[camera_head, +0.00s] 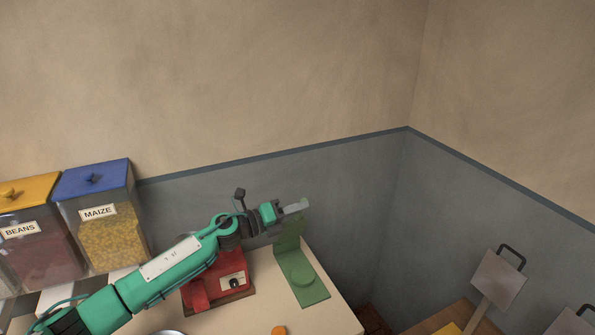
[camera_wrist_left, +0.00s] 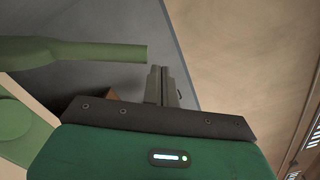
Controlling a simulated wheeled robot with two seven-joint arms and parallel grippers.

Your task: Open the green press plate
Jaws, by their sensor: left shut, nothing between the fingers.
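The green press stands near the right end of the counter. Its flat base (camera_head: 312,291) carries a round disc (camera_head: 301,272), and a green plate (camera_head: 289,236) stands up at its back edge. My left gripper (camera_head: 305,204) is at the top of the upright plate, partly covering it, with its fingers shut and empty. In the left wrist view the shut fingers (camera_wrist_left: 161,84) lie just right of the end of a green bar (camera_wrist_left: 85,52). I cannot tell whether they touch it. The round disc shows at the lower left there. My right gripper is not in view.
A red device (camera_head: 232,268) with a dial sits under my left arm. BEANS (camera_head: 38,240) and MAIZE (camera_head: 108,235) bins stand at the left. An orange round thing (camera_head: 279,330) is at the front. Walls meet behind; grey plates with dark handles (camera_head: 500,280) are at the right.

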